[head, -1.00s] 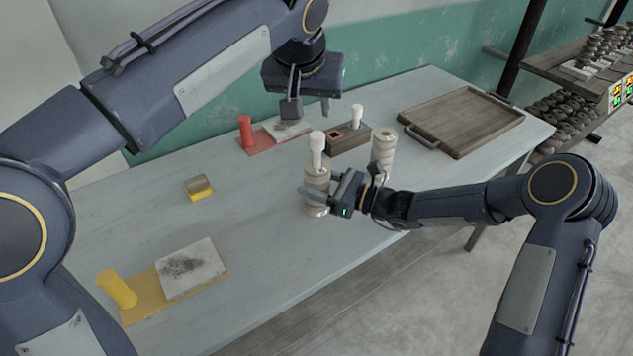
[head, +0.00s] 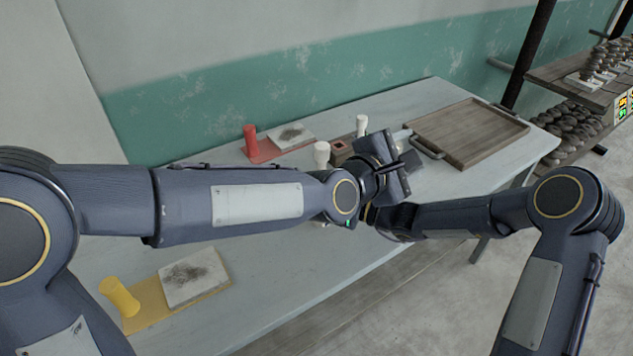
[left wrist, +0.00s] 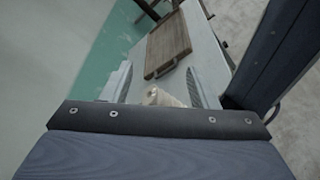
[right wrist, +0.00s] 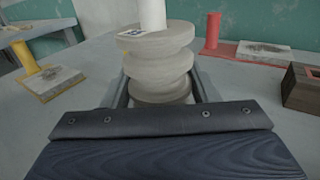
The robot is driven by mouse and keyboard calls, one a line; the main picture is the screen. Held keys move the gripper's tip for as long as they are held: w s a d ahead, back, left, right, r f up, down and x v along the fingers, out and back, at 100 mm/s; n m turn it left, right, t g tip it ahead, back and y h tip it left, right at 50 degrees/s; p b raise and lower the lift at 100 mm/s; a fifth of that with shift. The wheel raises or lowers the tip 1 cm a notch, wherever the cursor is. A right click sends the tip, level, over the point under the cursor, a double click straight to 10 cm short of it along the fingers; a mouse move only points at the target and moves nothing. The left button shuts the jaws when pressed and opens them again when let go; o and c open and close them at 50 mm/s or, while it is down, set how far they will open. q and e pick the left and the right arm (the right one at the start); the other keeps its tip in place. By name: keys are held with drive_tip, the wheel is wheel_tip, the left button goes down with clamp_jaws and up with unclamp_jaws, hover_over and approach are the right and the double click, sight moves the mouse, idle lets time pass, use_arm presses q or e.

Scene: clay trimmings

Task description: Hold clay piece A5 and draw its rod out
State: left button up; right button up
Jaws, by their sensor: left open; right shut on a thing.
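In the right wrist view my right gripper (right wrist: 160,98) is shut around a pale clay piece (right wrist: 158,68) of stacked rounded discs. A white rod (right wrist: 152,14) stands upright in its top, beside a small label I cannot read. In the head view the rod's knob (head: 322,152) shows above my left forearm, which hides the clay below. My left gripper (left wrist: 159,84) is open, over the right part of the table. A pale clay piece (left wrist: 158,97) shows between its fingers in the left wrist view; I cannot tell whether they touch it.
A wooden tray (head: 468,137) lies at the back right. A small brown box (right wrist: 302,88) and another white rod (head: 361,124) stand behind the held piece. A red stand (head: 262,152) is at the back, a yellow stand (head: 150,312) at front left. The table's middle is mostly hidden.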

use_arm(q)
drive_tip(key=a+f+n+t+y, duration=0.3)
drive_tip(key=a+n+t+y, duration=0.15)
drive_tip(key=a+n, duration=0.5)
drive_tip(key=n+t+y, duration=0.2)
drive_tip(key=n+y, duration=0.3)
drive_tip(key=n, duration=0.3)
approach(323, 144)
drive_tip(key=f, duration=0.1)
drive_tip(key=shift+n, duration=0.25)
drive_tip(key=w, duration=0.7)
drive_tip(key=w+d, duration=0.1)
drive_tip(key=w, duration=0.3)
drive_tip(key=shift+w+f, duration=0.2)
drive_tip(key=shift+w, duration=0.1)
drive_tip(key=c, duration=1.1)
drive_tip(key=shift+r, duration=1.1)
drive_tip(key=shift+r, duration=2.4)
